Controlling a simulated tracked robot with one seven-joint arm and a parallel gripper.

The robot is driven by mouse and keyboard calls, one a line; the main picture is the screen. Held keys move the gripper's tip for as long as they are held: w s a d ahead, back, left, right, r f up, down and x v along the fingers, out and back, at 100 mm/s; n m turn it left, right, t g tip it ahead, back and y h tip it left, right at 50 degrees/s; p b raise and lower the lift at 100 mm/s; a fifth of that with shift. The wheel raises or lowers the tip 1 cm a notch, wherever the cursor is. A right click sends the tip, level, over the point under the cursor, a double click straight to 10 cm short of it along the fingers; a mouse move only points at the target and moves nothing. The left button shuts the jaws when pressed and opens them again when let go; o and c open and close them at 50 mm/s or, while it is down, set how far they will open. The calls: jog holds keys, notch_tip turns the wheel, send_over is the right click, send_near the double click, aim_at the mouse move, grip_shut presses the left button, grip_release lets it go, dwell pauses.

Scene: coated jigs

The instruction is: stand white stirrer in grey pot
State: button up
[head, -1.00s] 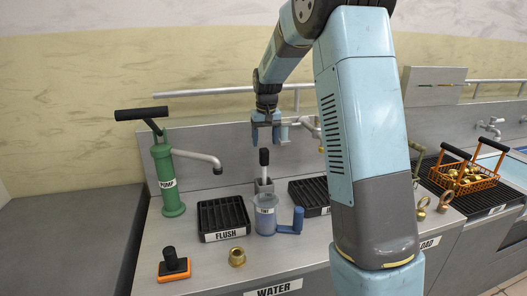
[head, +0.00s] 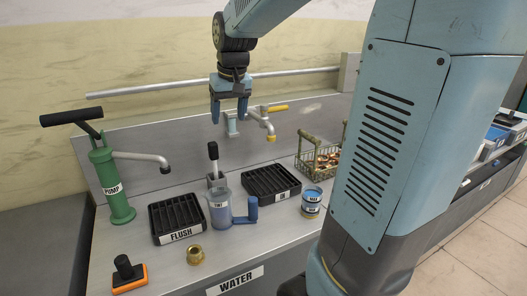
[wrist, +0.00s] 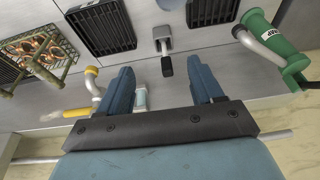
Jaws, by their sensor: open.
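The stirrer, with a black grip (head: 213,151) and a pale shaft (head: 215,169), stands nearly upright in a small grey square pot (head: 216,182) behind a labelled blue-grey jug (head: 219,209). Its lower end is hidden inside the pot. In the wrist view the black grip (wrist: 166,65) points toward me, with the grey pot (wrist: 162,36) beyond it. My gripper (head: 229,116) is open and empty, above and slightly right of the grip in the head view. In the wrist view my gripper (wrist: 166,80) has its fingers apart, with clear space around the grip.
A green pump (head: 113,185) stands left. Two black grates, the FLUSH one (head: 175,216) and another (head: 270,182), flank the jug. A tap (head: 265,122) is on the back wall behind my gripper. A brass nut (head: 195,255), blue tin (head: 312,200) and wire basket (head: 320,160) stand around.

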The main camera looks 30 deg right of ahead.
jog(key=s+f+t, duration=0.1)
jog(key=s+t, duration=0.1)
jog(key=s, duration=1.9)
jog(key=shift+s+a+f, duration=0.15)
jog(key=shift+a+f, duration=0.1)
jog(key=shift+f, duration=0.1)
